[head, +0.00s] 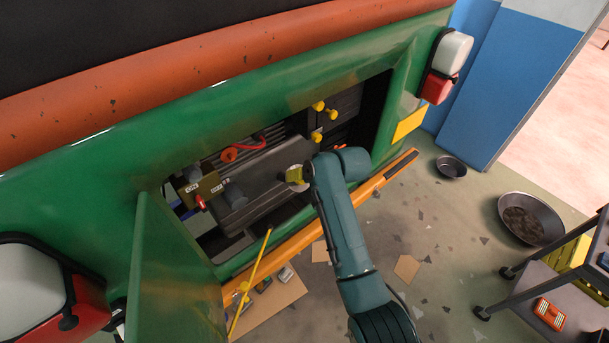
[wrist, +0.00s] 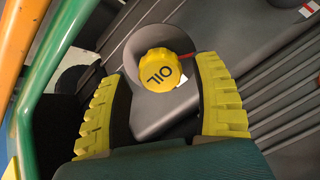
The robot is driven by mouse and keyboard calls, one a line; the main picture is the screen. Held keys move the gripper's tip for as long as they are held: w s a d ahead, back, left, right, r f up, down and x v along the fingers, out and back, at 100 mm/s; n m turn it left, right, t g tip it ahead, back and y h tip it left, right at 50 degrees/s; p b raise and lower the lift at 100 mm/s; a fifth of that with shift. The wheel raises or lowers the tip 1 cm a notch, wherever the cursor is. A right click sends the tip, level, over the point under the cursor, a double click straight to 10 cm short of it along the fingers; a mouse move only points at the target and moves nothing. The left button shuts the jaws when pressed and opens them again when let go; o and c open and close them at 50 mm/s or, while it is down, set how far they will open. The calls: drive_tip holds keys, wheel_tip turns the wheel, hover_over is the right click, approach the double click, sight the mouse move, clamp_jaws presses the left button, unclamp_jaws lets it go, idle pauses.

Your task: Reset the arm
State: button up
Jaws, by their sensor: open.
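My gripper (head: 297,176) is inside the open engine bay of the green rickshaw (head: 120,140), and my teal arm reaches in from below. In the wrist view its two yellow ridged fingers (wrist: 163,85) are spread apart. A yellow cap marked OIL (wrist: 158,69) sits in a round grey neck on the engine (wrist: 205,30). The cap lies between and just beyond the fingertips, with a visible gap at least on the left.
Yellow knobs (head: 317,136), a red hose (head: 236,152) and a battery-like box (head: 198,187) are inside the bay. An open green door (head: 170,270) and yellow prop rod (head: 250,285) stand at lower left. A cart (head: 560,300) stands right. Bowls (head: 531,219) lie on the floor.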

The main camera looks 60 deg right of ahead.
drive_tip(key=c, duration=1.1)
